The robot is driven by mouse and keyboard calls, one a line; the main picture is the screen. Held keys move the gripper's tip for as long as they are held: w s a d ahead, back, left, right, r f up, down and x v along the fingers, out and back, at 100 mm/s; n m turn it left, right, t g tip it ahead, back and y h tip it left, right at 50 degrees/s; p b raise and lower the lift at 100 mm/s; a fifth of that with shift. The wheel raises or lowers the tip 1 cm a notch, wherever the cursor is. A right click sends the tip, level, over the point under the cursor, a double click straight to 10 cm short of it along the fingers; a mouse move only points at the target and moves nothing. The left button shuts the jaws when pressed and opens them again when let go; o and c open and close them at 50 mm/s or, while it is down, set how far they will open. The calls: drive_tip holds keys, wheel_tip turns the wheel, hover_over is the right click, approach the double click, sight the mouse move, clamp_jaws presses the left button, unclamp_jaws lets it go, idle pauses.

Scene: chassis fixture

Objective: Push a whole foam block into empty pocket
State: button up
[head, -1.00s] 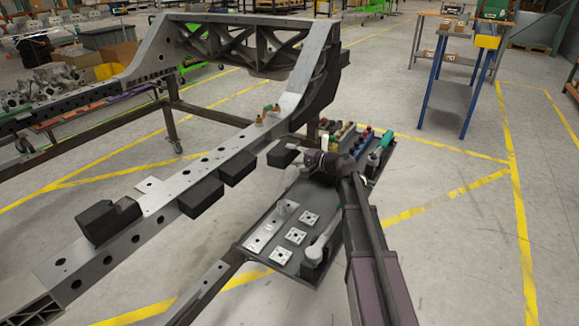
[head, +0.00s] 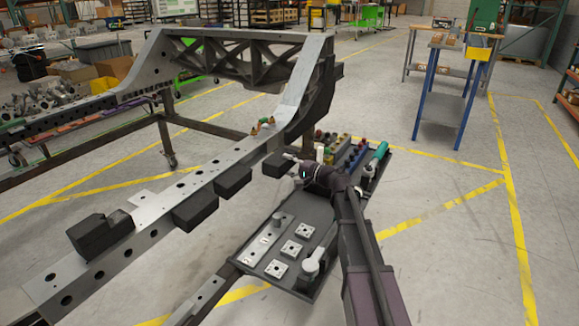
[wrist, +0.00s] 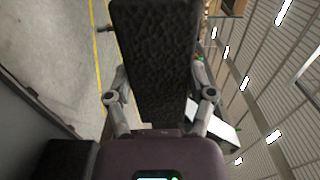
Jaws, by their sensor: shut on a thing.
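My gripper (head: 292,162) is shut on a black foam block (head: 277,165), just right of the chassis rail (head: 152,203). In the wrist view the held foam block (wrist: 155,60) looks dark and rough, rises upright, and sits between the two fingers (wrist: 160,100). Two more black blocks (head: 195,212) (head: 233,182) sit along the rail's near side, left of the held block. Another dark block (head: 100,233) is on the rail's lower left part. I cannot make out an empty pocket, nor whether the held block touches the rail.
A grey tray (head: 325,207) under my arm carries square plates, a long plate, a white-topped part and coloured fittings. Small brass fittings (head: 262,125) stand on the rail. A blue-legged stand (head: 446,95) is at the back right. Open floor lies to the right.

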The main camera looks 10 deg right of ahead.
drive_tip(key=shift+x, duration=2.5)
drive_tip(key=shift+x, duration=2.25)
idle(0.4)
drive_tip(key=o, duration=1.2)
drive_tip(key=shift+d, duration=0.1)
drive_tip(key=shift+v, duration=4.5)
drive_tip(key=shift+r, duration=0.1)
